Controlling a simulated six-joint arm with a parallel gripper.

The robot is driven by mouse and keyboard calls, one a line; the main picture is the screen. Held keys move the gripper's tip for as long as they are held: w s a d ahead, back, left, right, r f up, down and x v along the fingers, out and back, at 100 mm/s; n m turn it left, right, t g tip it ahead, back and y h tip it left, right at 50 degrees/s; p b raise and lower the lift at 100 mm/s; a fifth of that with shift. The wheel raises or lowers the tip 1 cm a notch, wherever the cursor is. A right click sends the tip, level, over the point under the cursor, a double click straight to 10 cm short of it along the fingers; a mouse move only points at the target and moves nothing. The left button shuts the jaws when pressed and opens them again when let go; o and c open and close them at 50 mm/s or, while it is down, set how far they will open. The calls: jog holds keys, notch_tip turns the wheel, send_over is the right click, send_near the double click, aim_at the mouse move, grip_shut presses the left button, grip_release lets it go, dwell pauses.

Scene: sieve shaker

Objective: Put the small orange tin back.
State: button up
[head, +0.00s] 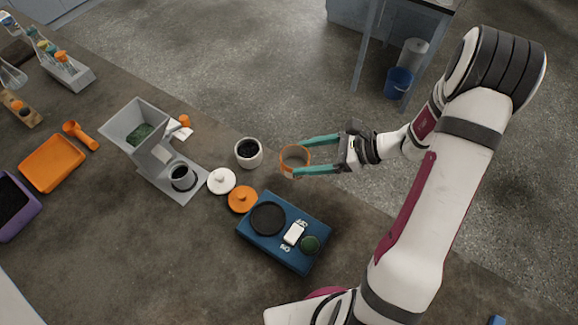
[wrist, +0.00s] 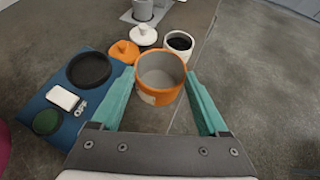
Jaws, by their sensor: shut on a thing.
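The small orange tin (head: 283,163) is between the teal fingers of my gripper (head: 317,155) in the head view, near the table's back edge. In the wrist view the orange tin (wrist: 151,97) is open at the top, upright, with a grey, empty-looking inside. My gripper (wrist: 160,88) is shut on it. An orange lid with a knob (head: 241,199) lies on the table beside the blue shaker base. It also shows in the wrist view (wrist: 124,51). I cannot tell whether the tin touches the table.
A white tin with dark contents (head: 249,153) stands left of the held tin. A white lid (head: 222,181) lies by the orange lid. The blue base (head: 266,249) with a black round plate and a grey hopper machine (head: 130,120) stand nearby. An orange tray (head: 52,163) is at left.

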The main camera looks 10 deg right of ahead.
aim_at(298, 166)
jog(key=x, duration=0.4)
jog(key=shift+w+d, duration=0.15)
jog(key=shift+w, duration=0.05)
notch_tip(298, 166, down, 4)
jog(key=shift+w+f, duration=0.1)
jog(key=shift+f, duration=0.15)
jog(key=o, duration=1.5)
jog(key=shift+r, duration=0.25)
jog(key=v, duration=1.1)
jog(key=s+a+r+n+g+h, duration=0.4)
jog(key=s+a+r+n+g, duration=0.2)
jog(key=s+a+r+n, duration=0.45)
jog(key=s+r+n+h, duration=0.1)
jog(key=s+n, duration=0.1)
jog(key=s, duration=0.1)
jog(key=s+a+n+h, duration=0.1)
jog(key=s+n+h, duration=0.1)
jog(key=s, duration=0.1)
jog(key=s+r+n+t+h, duration=0.1)
jog(key=s+n+h, duration=0.1)
jog(key=s, duration=0.1)
jog(key=shift+s+a+r+n, duration=0.2)
jog(key=shift+s+r+n, duration=0.1)
jog(key=shift+s, duration=0.1)
